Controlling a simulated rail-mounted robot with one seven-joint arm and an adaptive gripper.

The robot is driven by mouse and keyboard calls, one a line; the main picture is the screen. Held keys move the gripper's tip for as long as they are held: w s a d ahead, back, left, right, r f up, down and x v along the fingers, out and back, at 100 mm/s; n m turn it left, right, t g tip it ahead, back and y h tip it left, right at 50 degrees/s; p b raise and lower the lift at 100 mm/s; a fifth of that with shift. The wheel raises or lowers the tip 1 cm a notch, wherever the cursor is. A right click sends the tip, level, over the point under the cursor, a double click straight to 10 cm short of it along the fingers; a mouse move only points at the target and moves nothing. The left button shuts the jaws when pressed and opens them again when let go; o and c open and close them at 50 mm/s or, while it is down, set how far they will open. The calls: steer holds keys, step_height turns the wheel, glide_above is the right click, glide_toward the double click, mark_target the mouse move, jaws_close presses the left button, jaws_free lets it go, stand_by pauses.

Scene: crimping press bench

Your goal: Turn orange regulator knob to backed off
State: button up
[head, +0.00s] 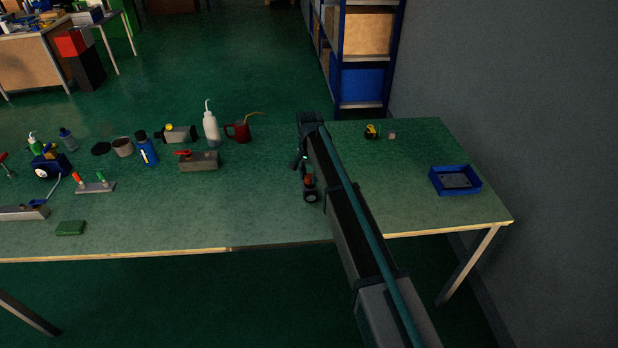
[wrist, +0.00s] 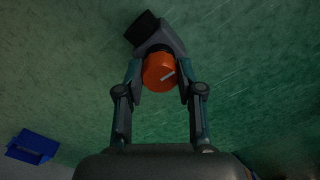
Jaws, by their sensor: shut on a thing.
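The orange regulator knob (wrist: 159,72) shows in the wrist view as a round orange cap with a pale pointer line, which slants up to the right in that picture. My gripper (wrist: 160,80) is shut on the knob, one finger on each side. The regulator's grey body (wrist: 158,40) and a black round part (wrist: 143,27) show beyond the knob. In the head view the regulator (head: 310,190) stands on the bench beside my arm, and my gripper (head: 303,160) is dark there. The knob is mostly hidden by my gripper in that view.
A blue tray (head: 455,181) lies at the bench's right end, with a small yellow and black item (head: 371,131) farther back. A red can (head: 238,132), a white bottle (head: 211,125) and a grey block (head: 199,161) stand left of my arm. The bench between the regulator and the tray is clear.

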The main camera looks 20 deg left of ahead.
steer(key=n+b, duration=0.1)
steer(key=n, duration=0.3)
steer(key=shift+n, duration=0.3)
steer(key=n+b, duration=0.1)
steer(key=n, duration=0.3)
steer(key=shift+d+n, duration=0.1)
steer(key=shift+n, duration=0.2)
steer(key=n, duration=0.4)
steer(key=shift+w, duration=0.1)
steer(key=shift+n+b, duration=0.45)
steer(key=shift+n, duration=2.05)
steer(key=o, duration=1.2)
steer(key=shift+c, duration=0.2)
